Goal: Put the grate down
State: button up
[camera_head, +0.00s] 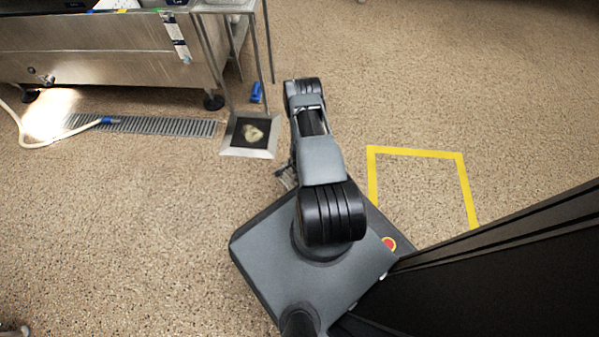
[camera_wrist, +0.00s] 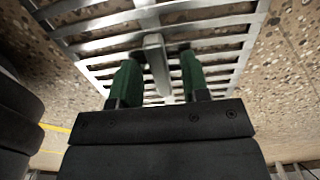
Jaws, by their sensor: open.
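The grate (camera_wrist: 249,48) is a metal frame with several slats and a raised central handle (camera_wrist: 155,50). It fills the upper part of the wrist view. My gripper (camera_wrist: 159,66) has two green fingers, one on each side of the handle. The fingers stand apart, with a gap showing beside the handle. Speckled floor shows through the slats; I cannot tell whether the grate rests on it. In the head view my arm hides the gripper, and I cannot make out this grate there.
A square floor drain (camera_head: 231,151) with a metal rim and a dark opening holding something pale lies left of my arm. A long slatted channel (camera_head: 165,126) and a hose (camera_head: 58,136) lie farther left, below a steel table (camera_head: 110,50). A yellow floor outline (camera_head: 415,152) is right of my arm.

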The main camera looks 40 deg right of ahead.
jog(key=shift+r, duration=0.1)
jog(key=w+a+r+n+p, duration=0.2)
jog(key=w+r+n, duration=0.1)
jog(key=r, duration=1)
jog(key=w+a+r+n+t+p, duration=0.1)
jog(key=w+a+r+n+p, duration=0.1)
jog(key=r, duration=1.1)
jog(key=w+a+r+n+p, duration=0.2)
jog(key=w+r+n, duration=0.1)
jog(key=r, duration=1.1)
jog(key=s+a+r+n, duration=0.5)
jog(key=s+a+r, duration=0.1)
jog(key=r, duration=0.4)
jog(key=s+a+r+n+t, duration=0.1)
jog(key=s+a+r+n, duration=0.3)
jog(key=s+a+r, duration=0.2)
notch_tip(320, 180, up, 4)
jog(key=s, duration=0.2)
jog(key=shift+s+r+n+t, duration=0.2)
jog(key=shift+s+n+t, duration=0.1)
jog(key=shift+n, duration=0.1)
